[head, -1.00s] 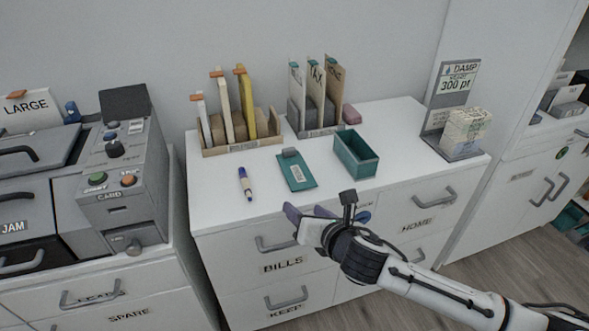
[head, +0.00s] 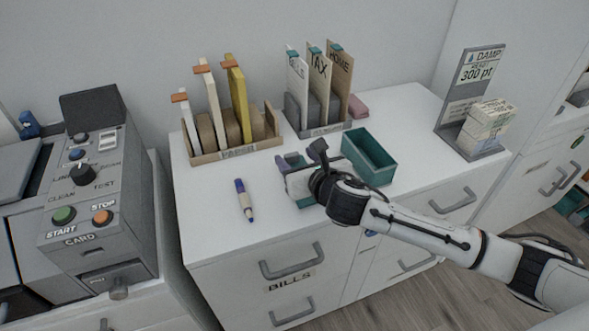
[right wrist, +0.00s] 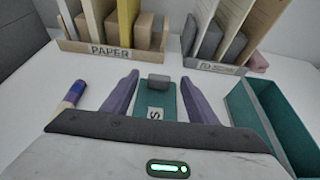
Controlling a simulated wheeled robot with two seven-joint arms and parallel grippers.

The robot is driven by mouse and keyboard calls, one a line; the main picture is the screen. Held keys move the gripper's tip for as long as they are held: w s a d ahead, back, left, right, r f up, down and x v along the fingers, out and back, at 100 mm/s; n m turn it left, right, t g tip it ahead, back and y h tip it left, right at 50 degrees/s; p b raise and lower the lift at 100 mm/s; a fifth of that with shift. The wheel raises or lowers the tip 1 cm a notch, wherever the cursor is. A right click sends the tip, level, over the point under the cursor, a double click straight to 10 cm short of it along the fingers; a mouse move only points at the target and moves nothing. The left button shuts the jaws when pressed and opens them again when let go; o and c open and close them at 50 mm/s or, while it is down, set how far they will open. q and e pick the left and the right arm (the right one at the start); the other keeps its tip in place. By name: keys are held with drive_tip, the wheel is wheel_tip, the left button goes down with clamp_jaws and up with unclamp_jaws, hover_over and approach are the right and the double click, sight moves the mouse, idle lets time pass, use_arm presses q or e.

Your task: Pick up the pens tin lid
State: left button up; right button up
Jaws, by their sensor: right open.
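The teal pens tin lid (right wrist: 158,102) lies flat on the white desk top, with a grey knob at its far end and a white label. In the head view my right gripper covers most of it; a teal edge of the lid (head: 304,203) shows below the gripper. My right gripper (right wrist: 160,84) is open, its purple fingers on either side of the lid in the right wrist view, with nothing held. In the head view the right gripper (head: 284,164) is over the lid. The open teal tin (head: 369,158) stands just right of the gripper. My left gripper is not in view.
A blue and white pen (head: 244,200) lies left of the lid. The paper rack (head: 236,149) and another file rack (head: 318,128) stand behind. A card machine (head: 95,215) is at the left, a ticket stand (head: 470,110) at the right. The front left desk top is clear.

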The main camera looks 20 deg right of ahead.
sight(290, 154)
drive_tip(key=x, duration=0.3)
drive_tip(key=shift+b, duration=0.3)
drive_tip(key=b+x, duration=0.1)
drive_tip(key=x, duration=0.3)
drive_tip(key=shift+w+a+f, duration=0.1)
drive_tip(key=shift+w+f, duration=0.05)
drive_tip(key=shift+w, duration=0.15)
drive_tip(key=shift+w+f, duration=0.1)
drive_tip(key=shift+w, duration=0.25)
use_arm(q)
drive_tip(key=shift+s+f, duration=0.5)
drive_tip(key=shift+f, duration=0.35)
use_arm(e)
drive_tip(key=c, duration=1.1)
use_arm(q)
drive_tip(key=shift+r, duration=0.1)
